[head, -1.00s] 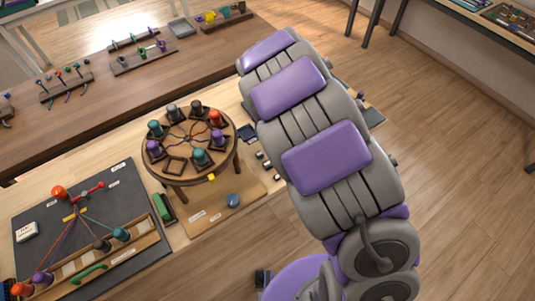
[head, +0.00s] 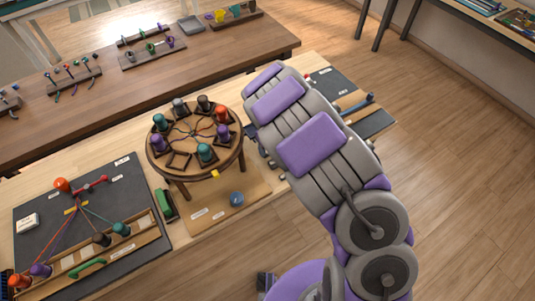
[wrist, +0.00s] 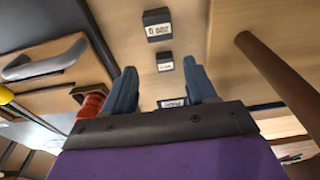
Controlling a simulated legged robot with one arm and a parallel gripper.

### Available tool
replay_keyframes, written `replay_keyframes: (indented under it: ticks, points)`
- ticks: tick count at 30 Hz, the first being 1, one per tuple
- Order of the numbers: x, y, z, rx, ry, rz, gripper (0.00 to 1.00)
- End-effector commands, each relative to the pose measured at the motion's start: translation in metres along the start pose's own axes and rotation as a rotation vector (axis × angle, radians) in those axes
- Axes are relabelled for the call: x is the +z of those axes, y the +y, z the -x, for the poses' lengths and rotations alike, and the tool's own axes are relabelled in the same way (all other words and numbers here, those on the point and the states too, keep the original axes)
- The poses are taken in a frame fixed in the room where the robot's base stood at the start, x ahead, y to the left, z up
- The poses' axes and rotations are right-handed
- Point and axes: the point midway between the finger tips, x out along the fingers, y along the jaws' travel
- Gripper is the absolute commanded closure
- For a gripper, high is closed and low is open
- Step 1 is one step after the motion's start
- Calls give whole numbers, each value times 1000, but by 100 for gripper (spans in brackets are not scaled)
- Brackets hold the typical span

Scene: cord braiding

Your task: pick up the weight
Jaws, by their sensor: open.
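My gripper (wrist: 162,86) is open in the wrist view, its two blue-grey fingers apart with nothing held between them. Dark blocks with white labels, which look like weights, stand in a line on the light wood top. One block (wrist: 157,24) is farthest up the picture and another (wrist: 165,62) is just beyond the fingertips. A third label (wrist: 172,102) shows low between the fingers, its block mostly hidden. I cannot tell which block is the weight meant. In the head view my arm hides the gripper and most of these blocks.
The round braiding stand (head: 193,172) with several bobbins stands left of my arm. A brown rod (wrist: 275,80) rises on the right in the wrist view. A red ribbed piece (wrist: 90,103) and a grey handle (wrist: 45,60) are on the left. A blue ball (head: 236,198) lies below the stand.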

Motion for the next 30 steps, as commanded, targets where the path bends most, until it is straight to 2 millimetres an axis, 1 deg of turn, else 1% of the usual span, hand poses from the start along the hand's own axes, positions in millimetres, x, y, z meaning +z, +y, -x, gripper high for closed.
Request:
replay_keyframes:
  ticks: [1, 5, 9, 12, 19, 20, 30]
  points:
    - [-3, 0, -8, 1, 0, 3, 44]
    - [-12, 1, -24, 1, 4, 4, 44]
    - [-10, 2, -40, -3, 0, 1, 44]
    - [-8, 4, -45, -6, 2, 1, 44]
    - [-10, 2, -45, -3, 2, 1, 44]
    - [-11, 1, -45, -2, 2, 1, 46]
    - [-11, 0, -45, -1, 2, 2, 78]
